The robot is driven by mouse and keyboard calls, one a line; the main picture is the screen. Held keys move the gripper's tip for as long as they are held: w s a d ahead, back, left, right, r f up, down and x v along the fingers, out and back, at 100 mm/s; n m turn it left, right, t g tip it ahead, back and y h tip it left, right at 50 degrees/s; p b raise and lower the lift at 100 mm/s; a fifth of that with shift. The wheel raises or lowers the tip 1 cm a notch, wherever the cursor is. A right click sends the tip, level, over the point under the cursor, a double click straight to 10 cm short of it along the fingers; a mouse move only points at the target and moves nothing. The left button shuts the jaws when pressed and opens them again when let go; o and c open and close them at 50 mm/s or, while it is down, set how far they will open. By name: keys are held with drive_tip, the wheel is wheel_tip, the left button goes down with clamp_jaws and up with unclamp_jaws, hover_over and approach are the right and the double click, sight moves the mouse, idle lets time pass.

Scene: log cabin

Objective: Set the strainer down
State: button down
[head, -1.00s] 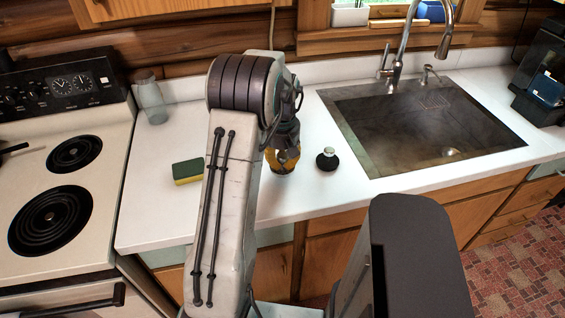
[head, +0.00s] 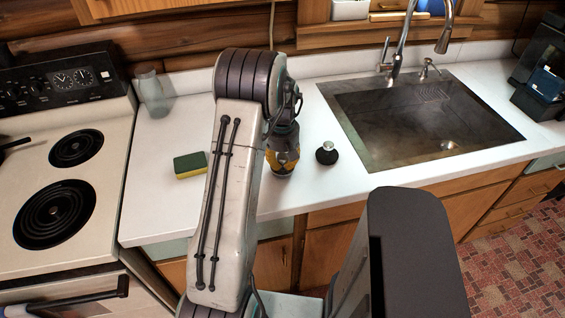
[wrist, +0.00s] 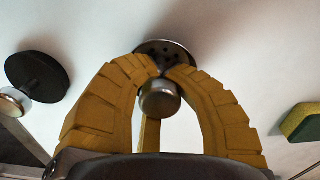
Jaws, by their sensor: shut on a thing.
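My gripper (head: 283,163) has yellow fingers and hangs low over the white counter (head: 340,192), left of the sink. In the wrist view my gripper (wrist: 163,72) is shut on the strainer (wrist: 160,100), a small metal piece with a round knob and a dark, perforated disc. The knob is between the fingers, with the disc beyond the fingertips. The disc is close to the counter, with a shadow beside it; I cannot tell whether it touches. In the head view the strainer is hidden by my gripper.
A black stopper with a metal knob (head: 327,153) stands right of my gripper and also shows in the wrist view (wrist: 38,76). A green-yellow sponge (head: 190,165) lies left. A glass bottle (head: 153,95) stands near the stove (head: 70,215). The sink (head: 420,120) is at right.

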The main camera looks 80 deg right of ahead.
sight(282, 156)
drive_tip(key=shift+f, duration=0.25)
drive_tip(key=c, duration=1)
unclamp_jaws()
drive_tip(key=shift+o, duration=0.2)
drive_tip(key=shift+r+p, duration=0.4)
drive_tip(key=shift+r, duration=0.15)
wheel_tip(282, 156, up, 11)
drive_tip(key=b, duration=0.5)
drive_tip(key=shift+b, duration=0.3)
drive_tip(key=shift+r, duration=0.65)
